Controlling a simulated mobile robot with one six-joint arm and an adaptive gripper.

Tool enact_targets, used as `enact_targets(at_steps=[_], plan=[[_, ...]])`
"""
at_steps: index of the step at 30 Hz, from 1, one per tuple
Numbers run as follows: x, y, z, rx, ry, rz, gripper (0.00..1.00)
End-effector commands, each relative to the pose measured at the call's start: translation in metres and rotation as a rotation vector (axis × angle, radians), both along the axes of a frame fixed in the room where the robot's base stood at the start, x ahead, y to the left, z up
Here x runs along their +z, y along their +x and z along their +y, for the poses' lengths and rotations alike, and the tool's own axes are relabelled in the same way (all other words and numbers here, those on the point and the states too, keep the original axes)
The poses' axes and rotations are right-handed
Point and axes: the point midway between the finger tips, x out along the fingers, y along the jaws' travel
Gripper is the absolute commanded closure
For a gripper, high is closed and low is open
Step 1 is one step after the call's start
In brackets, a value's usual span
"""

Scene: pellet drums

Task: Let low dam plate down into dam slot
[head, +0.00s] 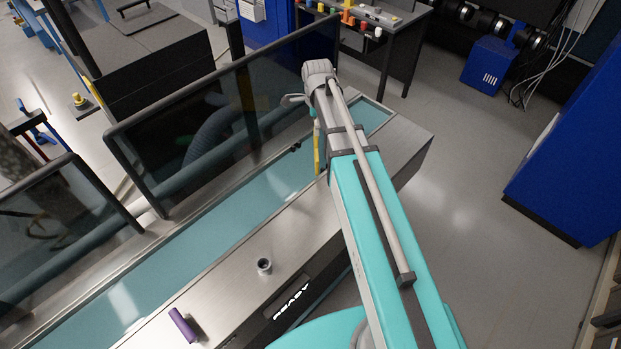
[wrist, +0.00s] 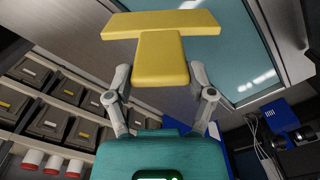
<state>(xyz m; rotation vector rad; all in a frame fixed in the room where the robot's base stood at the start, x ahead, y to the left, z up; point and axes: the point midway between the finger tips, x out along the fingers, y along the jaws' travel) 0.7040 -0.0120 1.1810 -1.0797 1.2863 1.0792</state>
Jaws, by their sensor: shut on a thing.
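The low dam plate is a yellow T-shaped piece (wrist: 160,55) in the wrist view, its wide bar away from me. My gripper (wrist: 160,82) is shut on its stem, one finger at each side. In the head view a narrow strip of the yellow plate (head: 317,150) shows beside my arm, over the trough's near edge. The long steel trough (head: 230,270) holds teal water (head: 235,230). Small dark fittings (head: 295,147) sit at the trough near the plate. I cannot make out the dam slot clearly; my gripper tips are mostly hidden in the head view.
A purple cylinder (head: 183,325) and a small grey cup (head: 264,266) stand on the near steel ledge. A blue cabinet (head: 570,150) is at right, with open floor (head: 470,170) between.

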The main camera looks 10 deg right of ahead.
Motion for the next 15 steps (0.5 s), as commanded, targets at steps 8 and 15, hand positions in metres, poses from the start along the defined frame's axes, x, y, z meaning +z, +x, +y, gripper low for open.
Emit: enact_targets(at_steps=[8,15], plan=[[-0.037,0.028,0.01,-0.019,0.0,0.0,0.91],[-0.047,0.035,0.013,-0.025,0.0,0.0,0.91]])
